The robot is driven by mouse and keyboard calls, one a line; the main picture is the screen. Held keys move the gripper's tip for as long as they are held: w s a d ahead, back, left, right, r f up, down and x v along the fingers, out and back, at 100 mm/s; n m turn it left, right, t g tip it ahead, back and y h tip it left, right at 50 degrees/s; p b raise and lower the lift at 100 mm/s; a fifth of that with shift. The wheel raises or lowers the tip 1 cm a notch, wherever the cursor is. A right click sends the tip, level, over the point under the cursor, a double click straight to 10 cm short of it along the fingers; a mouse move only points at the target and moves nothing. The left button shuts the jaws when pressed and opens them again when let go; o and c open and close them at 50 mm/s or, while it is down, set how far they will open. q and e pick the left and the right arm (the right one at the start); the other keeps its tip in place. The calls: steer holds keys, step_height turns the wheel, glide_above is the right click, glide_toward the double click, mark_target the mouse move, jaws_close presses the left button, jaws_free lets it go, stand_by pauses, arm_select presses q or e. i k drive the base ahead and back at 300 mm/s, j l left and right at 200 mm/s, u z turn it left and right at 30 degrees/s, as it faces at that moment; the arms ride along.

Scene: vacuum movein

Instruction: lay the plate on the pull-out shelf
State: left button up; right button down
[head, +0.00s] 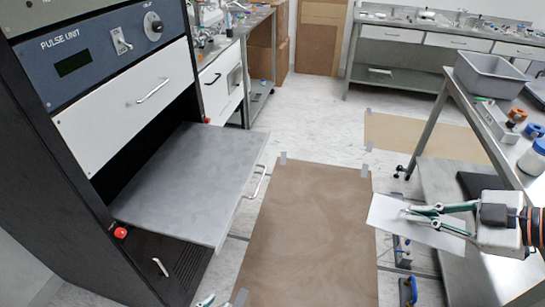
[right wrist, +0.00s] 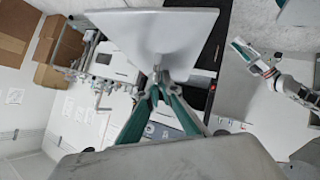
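The plate (head: 385,213) is a thin, flat, pale sheet. My right gripper (head: 408,213) is shut on its edge and holds it in the air at the right of the head view. The plate also shows in the right wrist view (right wrist: 165,32), between the green-sided fingertips (right wrist: 160,77). The pull-out shelf (head: 190,180) is a grey slab extended from the black rack at the left, with a bare top and a front handle. Only a tip of my left gripper (head: 206,300) shows at the bottom edge of the head view. My left gripper is small in the right wrist view (right wrist: 248,53).
The rack carries a pulse unit (head: 75,55) and a white drawer (head: 135,95) above the shelf. A brown mat (head: 310,235) covers the floor between shelf and plate. At the right stands a bench with a grey bin (head: 490,75) and bottles. Red knobs (head: 120,232) flank the shelf.

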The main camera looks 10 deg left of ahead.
mark_target(213, 171)
steer(key=u, duration=1.1)
steer(key=i+l+u, duration=0.1)
steer(key=u, duration=0.25)
steer(key=l+u, duration=0.3)
steer(key=i+l+u, duration=0.1)
steer(key=u, duration=0.25)
steer(key=l+u, duration=0.5)
steer(key=l, duration=0.35)
steer(key=l+u, duration=0.15)
steer(key=l, duration=1.05)
steer(key=k, duration=0.05)
